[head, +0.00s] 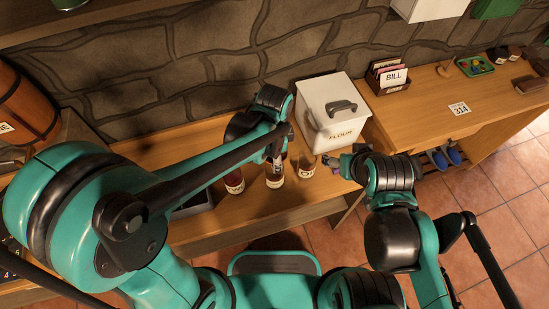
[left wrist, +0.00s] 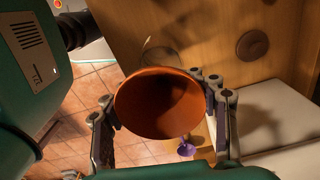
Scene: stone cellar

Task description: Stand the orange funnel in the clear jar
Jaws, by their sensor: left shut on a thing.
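The orange funnel (left wrist: 160,103) is between the two fingers of my left gripper (left wrist: 162,112) in the left wrist view, its wide mouth facing the camera. Behind it a thin, clear curved rim (left wrist: 162,48) shows against the wood; it looks like the clear jar, mostly hidden by the funnel. In the head view my left gripper (head: 276,150) is over the bench among the labelled jars, and I cannot make out the funnel there. My right gripper (head: 338,162) is by the bench's front edge, right of the jars; its fingers are too small to read.
Labelled jars stand at left (head: 234,181), middle (head: 275,176) and right (head: 307,166) on the bench. A white flour bin (head: 332,108) stands behind them. A small purple thing (left wrist: 186,148) shows below the funnel. A dark round thing (left wrist: 252,45) is on the wood.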

